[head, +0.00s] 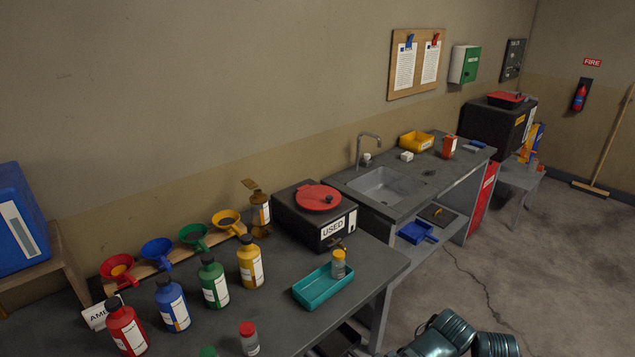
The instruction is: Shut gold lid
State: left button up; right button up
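A brown-gold container (261,214) with a white label stands at the back of the near bench, against the wall. The hinge is too small to make out. Neither gripper is in view. Only dark green-grey rounded parts of my own arm or body show at the bottom edge, right of centre, well away from the container.
A black box marked USED (333,230) with a red lid (318,197) stands right of the container. Coloured funnels (194,236) on a wooden rack stand left. Several bottles (214,282) and a teal tray (322,287) occupy the bench front. Floor (560,265) at right is clear.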

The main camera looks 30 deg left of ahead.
aim_at(248, 183)
jog(key=i+z, duration=0.25)
jog(key=i, duration=3.8)
jog(key=i+l+u, duration=0.15)
jog(key=i, duration=0.45)
jog(key=u, duration=4.9)
